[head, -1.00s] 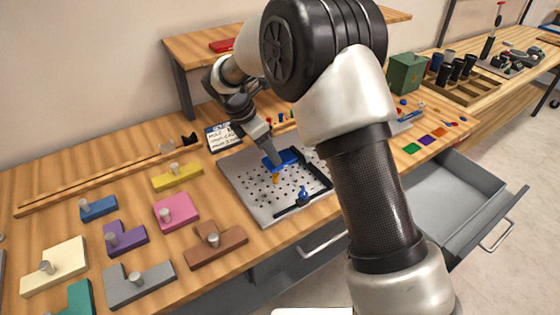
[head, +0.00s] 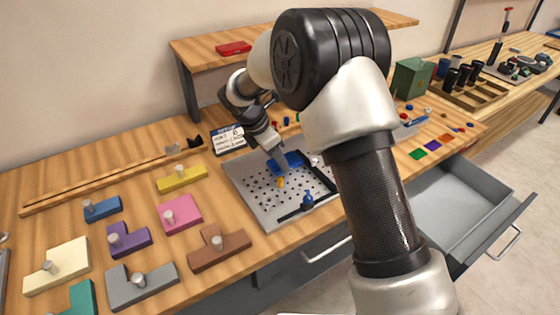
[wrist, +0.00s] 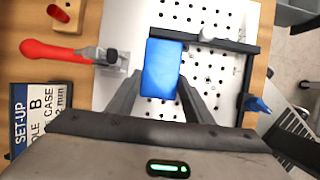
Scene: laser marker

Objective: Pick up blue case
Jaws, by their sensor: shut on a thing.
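The blue case (head: 286,163) is a small flat blue block over the perforated metal plate (head: 262,207). In the wrist view the blue case (wrist: 161,68) lies between the two fingers of my gripper (wrist: 158,93). My gripper (head: 281,160) is shut on it, with the fingers on its left and right sides in the wrist view. I cannot tell whether the case touches the plate or is slightly above it.
A red-handled clamp (wrist: 62,53) sits left of the case, and a black bar (wrist: 215,42) runs along the plate's right side. A set-up card (head: 228,138) lies behind the plate. Several coloured knobbed blocks, such as a pink one (head: 180,213), stand to the left. A drawer (head: 450,205) is open.

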